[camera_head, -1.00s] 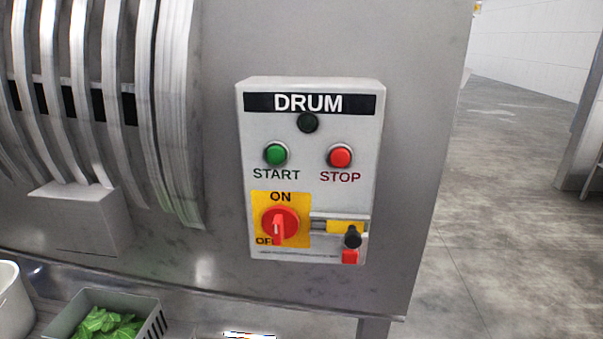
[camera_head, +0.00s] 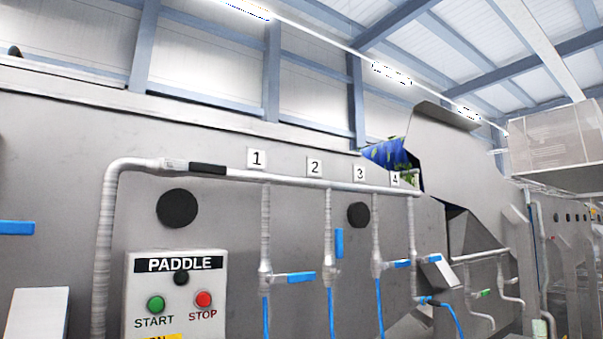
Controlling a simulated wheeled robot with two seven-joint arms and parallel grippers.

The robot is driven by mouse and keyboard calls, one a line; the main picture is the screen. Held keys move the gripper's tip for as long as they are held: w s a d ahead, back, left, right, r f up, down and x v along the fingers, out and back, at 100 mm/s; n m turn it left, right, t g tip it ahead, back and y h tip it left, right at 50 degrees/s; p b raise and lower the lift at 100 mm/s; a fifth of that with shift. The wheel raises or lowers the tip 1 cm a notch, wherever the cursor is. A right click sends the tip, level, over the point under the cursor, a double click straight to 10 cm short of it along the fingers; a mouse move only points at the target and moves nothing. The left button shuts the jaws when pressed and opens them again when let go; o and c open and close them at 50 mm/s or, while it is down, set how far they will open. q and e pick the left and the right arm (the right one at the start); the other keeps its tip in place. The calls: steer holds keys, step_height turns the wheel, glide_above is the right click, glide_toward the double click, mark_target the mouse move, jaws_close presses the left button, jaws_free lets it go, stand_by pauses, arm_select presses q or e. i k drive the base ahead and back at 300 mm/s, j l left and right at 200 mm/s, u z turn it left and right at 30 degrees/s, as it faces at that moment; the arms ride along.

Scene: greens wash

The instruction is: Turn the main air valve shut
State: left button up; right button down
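A grey pipe (camera_head: 300,182) runs across the machine wall and bends down at the left. A black bar, perhaps a valve lever (camera_head: 208,168), lies along this pipe near its left end. I cannot tell if it is the main air valve. Several branches drop from the pipe under number plates. The handle under plate 1 (camera_head: 295,278) is blue and crosswise to its branch. The blue handle under plate 2 (camera_head: 339,243) stands upright along its branch. The handle under plate 3 (camera_head: 402,264) is crosswise. A blue handle (camera_head: 15,227) shows at the far left edge. Neither gripper is in view.
A PADDLE panel (camera_head: 175,295) with green START and red STOP buttons is below the pipe, cut off at the bottom. Blue hoses (camera_head: 331,312) hang from the branches. More machines and pipes stand at the right. The floor is out of view.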

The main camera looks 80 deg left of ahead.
mark_target(168, 164)
steer(key=u, duration=3.35)
